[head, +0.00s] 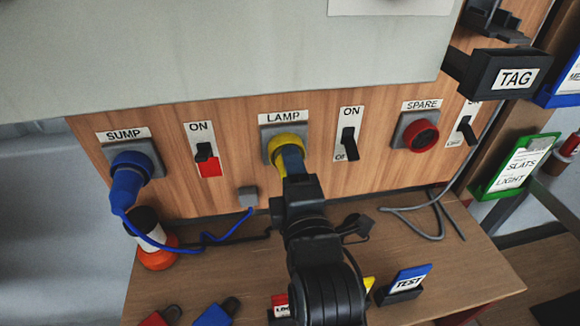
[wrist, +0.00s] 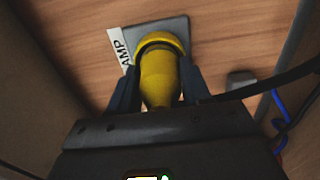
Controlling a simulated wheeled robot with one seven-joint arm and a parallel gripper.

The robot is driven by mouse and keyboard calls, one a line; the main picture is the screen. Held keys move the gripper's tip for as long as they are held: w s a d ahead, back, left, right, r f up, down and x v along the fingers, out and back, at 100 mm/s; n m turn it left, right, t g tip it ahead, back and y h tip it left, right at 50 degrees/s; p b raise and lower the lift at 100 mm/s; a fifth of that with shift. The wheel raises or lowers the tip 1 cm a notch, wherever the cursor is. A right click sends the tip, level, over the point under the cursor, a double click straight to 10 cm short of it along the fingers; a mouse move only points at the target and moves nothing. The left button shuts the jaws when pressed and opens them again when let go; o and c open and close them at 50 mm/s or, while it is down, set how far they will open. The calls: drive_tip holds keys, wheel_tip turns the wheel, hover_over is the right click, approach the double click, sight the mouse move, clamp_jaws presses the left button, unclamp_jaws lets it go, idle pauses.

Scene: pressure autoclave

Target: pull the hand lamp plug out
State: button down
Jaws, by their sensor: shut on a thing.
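The yellow hand lamp plug (head: 280,147) is at the grey socket plate (head: 268,132) under the LAMP label (head: 283,117), in the middle of the wooden panel. In the wrist view the plug (wrist: 160,78) runs from the yellow collar on its plate toward me and looks seated in the socket. My gripper (head: 292,160) is shut on the plug, with one dark finger on each side; the fingers also show in the wrist view (wrist: 156,90). My gripper and arm hide the plug's rear end and part of its cable in the head view.
A blue plug (head: 127,180) sits in the SUMP socket at left. The red SPARE socket (head: 421,135) is at right. Switches (head: 207,160) and (head: 348,142) flank the lamp socket. A grey overhang (head: 220,50) is above; a TEST card (head: 408,282) stands on the shelf below.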

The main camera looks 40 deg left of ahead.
idle(0.3)
drive_tip(key=v, duration=0.6)
idle(0.5)
